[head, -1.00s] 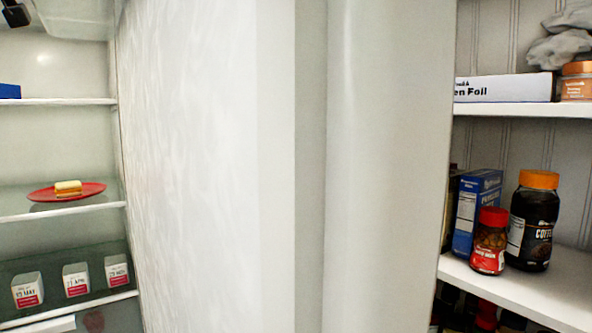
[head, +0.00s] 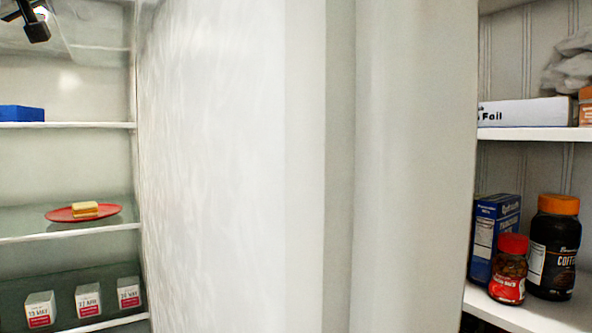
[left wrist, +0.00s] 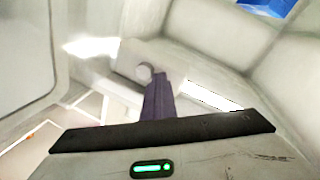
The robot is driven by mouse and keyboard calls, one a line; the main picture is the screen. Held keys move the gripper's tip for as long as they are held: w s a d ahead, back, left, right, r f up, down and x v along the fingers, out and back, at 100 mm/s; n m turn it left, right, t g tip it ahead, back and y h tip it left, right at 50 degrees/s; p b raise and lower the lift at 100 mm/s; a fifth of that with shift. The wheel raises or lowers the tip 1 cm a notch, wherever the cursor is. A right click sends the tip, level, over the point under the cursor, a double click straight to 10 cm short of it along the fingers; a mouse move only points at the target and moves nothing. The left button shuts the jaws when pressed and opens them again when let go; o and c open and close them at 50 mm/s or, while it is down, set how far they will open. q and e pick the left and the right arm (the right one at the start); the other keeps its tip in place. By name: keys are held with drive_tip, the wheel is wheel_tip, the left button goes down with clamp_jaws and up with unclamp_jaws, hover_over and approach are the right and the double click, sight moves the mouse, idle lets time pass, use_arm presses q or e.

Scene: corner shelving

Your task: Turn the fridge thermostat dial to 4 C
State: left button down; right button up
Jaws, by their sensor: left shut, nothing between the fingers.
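A small round pale knob (left wrist: 145,72), which looks like the thermostat dial, sits on a pale housing (left wrist: 175,60) in the left wrist view. Its markings are too blurred to read. My left gripper (left wrist: 155,80) is shut and empty, its dark fingertips just beside the knob's lower right. I cannot tell whether they touch it. In the head view my left gripper (head: 39,36) shows dark at the top left, under the fridge (head: 75,95) ceiling. I cannot make out the dial there. My right gripper is in neither view.
Fridge shelves hold a blue box (head: 22,113), a red plate (head: 68,216) with a yellow block, and several dated cartons (head: 88,300). A pale wall panel (head: 230,160) divides the fridge from pantry shelves with a coffee jar (head: 553,250) and foil box (head: 525,112).

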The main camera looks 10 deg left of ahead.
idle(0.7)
use_arm(q)
drive_tip(key=d+b+v, duration=0.1)
drive_tip(key=b+v, duration=0.2)
drive_tip(key=v, duration=0.3)
drive_tip(key=shift+w+r, duration=0.15)
drive_tip(key=shift+r, duration=0.25)
drive_tip(key=shift+a, duration=0.1)
drive_tip(key=w+a+f+p, duration=0.1)
drive_tip(key=w+a+p, duration=0.2)
drive_tip(key=w, duration=0.2)
drive_tip(key=shift+w+f, duration=0.15)
drive_tip(key=shift+f, duration=0.25)
